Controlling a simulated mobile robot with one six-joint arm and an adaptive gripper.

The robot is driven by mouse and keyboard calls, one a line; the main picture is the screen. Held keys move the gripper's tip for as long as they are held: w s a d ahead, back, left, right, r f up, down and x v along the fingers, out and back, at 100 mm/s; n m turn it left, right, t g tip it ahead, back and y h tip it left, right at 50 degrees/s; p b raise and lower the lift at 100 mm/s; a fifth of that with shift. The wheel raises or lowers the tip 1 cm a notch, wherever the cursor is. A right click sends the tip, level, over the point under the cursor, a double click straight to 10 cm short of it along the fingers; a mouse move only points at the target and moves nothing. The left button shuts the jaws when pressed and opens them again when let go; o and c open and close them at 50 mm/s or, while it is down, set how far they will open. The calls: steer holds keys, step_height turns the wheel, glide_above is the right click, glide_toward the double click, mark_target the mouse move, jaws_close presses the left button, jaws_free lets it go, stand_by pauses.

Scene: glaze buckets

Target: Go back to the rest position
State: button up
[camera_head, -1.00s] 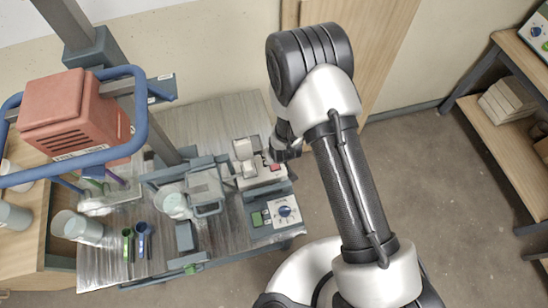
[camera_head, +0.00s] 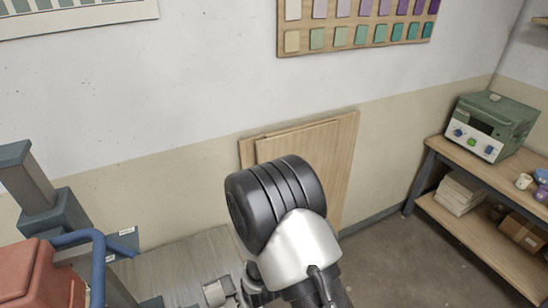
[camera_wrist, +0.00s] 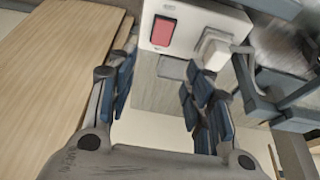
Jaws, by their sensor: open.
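My gripper (camera_wrist: 158,98) shows in the wrist view with its two blue-padded fingers apart and nothing between them. Beyond the fingertips is a pale box with a red rocker switch (camera_wrist: 163,31) and a grey-white knob or block (camera_wrist: 213,48); the gripper appears apart from it. In the head view my arm rises in the lower middle, and the gripper itself is mostly hidden behind it.
A red motor housing (camera_head: 38,275) with a blue rail (camera_head: 98,260) stands at lower left. Wooden boards (camera_head: 300,150) lean on the wall behind my arm. A shelf (camera_head: 480,225) at right carries a green device (camera_head: 492,127). Floor between is clear.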

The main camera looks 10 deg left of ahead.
steer(key=w+d+r+m+b, duration=0.1)
steer(key=d+r+m+b, duration=0.1)
steer(key=d+r, duration=0.65)
steer(key=w+d+r+m+b, duration=0.15)
steer(key=d+r, duration=0.25)
steer(key=r, duration=0.9)
steer(key=s+d+r+m+b, duration=0.1)
steer(key=s+d+r, duration=0.2)
steer(key=s, duration=0.3)
steer(key=s+d+r+m+h+b, duration=0.1)
steer(key=s+d+r, duration=0.2)
steer(key=s+d, duration=0.2)
steer(key=s+d+r+m+t+h+b, duration=0.1)
steer(key=s+d+r, duration=0.3)
steer(key=s, duration=0.4)
steer(key=shift+s+d+b, duration=0.15)
steer(key=shift+d+b, duration=0.15)
steer(key=shift+b, duration=0.15)
steer(key=shift+c, duration=0.2)
